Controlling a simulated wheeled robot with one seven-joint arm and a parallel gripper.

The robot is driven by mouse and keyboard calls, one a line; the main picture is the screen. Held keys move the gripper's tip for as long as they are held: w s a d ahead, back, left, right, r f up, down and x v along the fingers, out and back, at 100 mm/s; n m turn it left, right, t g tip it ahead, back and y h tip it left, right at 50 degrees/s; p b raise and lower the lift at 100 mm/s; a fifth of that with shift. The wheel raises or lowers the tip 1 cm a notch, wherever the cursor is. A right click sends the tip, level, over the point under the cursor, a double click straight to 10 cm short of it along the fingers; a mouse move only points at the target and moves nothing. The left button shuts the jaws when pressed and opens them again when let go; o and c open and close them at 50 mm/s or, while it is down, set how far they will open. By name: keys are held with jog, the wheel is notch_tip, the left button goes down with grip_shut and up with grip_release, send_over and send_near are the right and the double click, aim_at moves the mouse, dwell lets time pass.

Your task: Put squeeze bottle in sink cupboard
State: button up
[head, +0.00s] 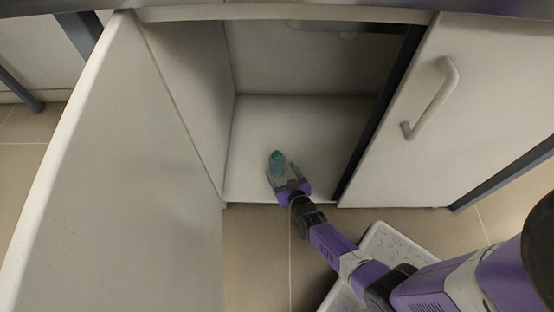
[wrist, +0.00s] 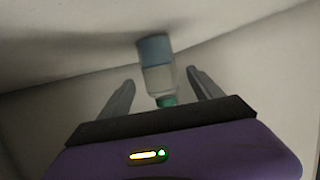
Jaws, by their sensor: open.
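The squeeze bottle (head: 277,163), bluish with a green cap, stands on the white floor of the open sink cupboard (head: 310,125), near its front. It also shows in the wrist view (wrist: 155,65), with a blue upper band, a clear part and the green cap towards my gripper. My gripper (head: 279,179) is inside the cupboard's front edge with its fingers spread on either side of the bottle. In the wrist view (wrist: 160,85) gaps show between each finger and the bottle, so it is not gripped.
The left cupboard door (head: 120,180) stands wide open. The right door (head: 450,110) with a white handle (head: 432,98) is shut. A dark post (head: 378,110) borders the opening on the right. The cupboard floor behind the bottle is clear.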

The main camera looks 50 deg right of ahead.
jog(key=shift+p+v, duration=0.6)
jog(key=shift+v, duration=1.55)
jog(key=s+a+r+n+t+y, duration=0.2)
jog(key=s+a+r+n+y, duration=0.15)
jog(key=s+a+r, duration=1)
jog(key=s+a+r+y, duration=0.1)
jog(key=s+r, duration=0.2)
jog(key=r, duration=0.4)
jog(key=s+a+r+n+y, duration=0.1)
jog(key=s+a+r, duration=0.1)
jog(key=r, duration=0.6)
jog(key=s+a+r+n+y, duration=0.1)
jog(key=s+r, duration=0.2)
jog(key=r, duration=0.4)
jog(key=shift+s+a+r, duration=0.3)
jog(key=shift+a+r, duration=0.05)
jog(key=shift+r, duration=0.05)
jog(key=shift+r+y, duration=0.1)
jog(key=shift+y, duration=0.15)
notch_tip(320, 180, up, 35)
jog(key=p, duration=3.5)
jog(key=shift+r+p, duration=0.2)
jog(key=shift+p, duration=0.15)
